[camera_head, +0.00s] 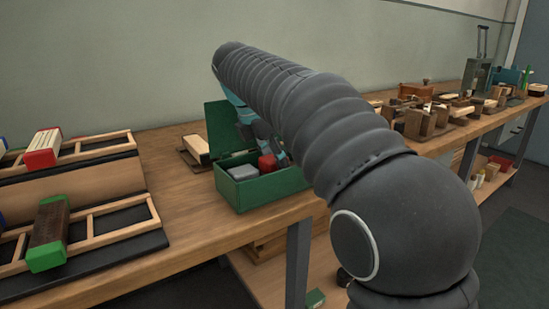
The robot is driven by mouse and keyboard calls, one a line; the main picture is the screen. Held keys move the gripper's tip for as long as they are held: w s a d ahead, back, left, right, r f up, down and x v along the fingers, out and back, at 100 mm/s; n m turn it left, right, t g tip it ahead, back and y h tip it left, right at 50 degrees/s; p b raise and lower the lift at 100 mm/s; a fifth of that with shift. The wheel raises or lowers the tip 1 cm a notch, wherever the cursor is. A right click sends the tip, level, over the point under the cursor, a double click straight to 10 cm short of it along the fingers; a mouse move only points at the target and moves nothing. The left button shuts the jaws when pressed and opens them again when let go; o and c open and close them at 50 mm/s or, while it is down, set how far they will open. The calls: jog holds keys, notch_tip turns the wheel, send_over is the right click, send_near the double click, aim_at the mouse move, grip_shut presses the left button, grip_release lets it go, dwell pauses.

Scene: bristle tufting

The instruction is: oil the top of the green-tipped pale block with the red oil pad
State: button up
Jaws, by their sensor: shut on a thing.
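The red oil pad (267,163) is in the right part of an open green box (262,193) on the bench. My gripper (268,151) reaches down into the box from behind my arm and is shut on the red pad; its fingertips are partly hidden. A block with green ends (48,232) lies on the near wooden rack at the lower left; its top looks dark brown, not pale. A pale block with a red end (43,148) lies on the far rack. I cannot make out a clearly pale block with green tips.
A grey pad (243,172) sits left of the red one in the box, whose lid stands open behind. A pale block (197,149) lies on a dark board beyond the box. Wooden fixtures (425,120) crowd the right bench. Bare bench (180,210) separates racks and box.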

jog(key=shift+f, duration=0.5)
dwell(0.7)
jog(key=shift+f, duration=0.2)
dwell(2.0)
notch_tip(320, 180, up, 3)
jog(key=p, duration=0.3)
jog(key=shift+r, duration=2.15)
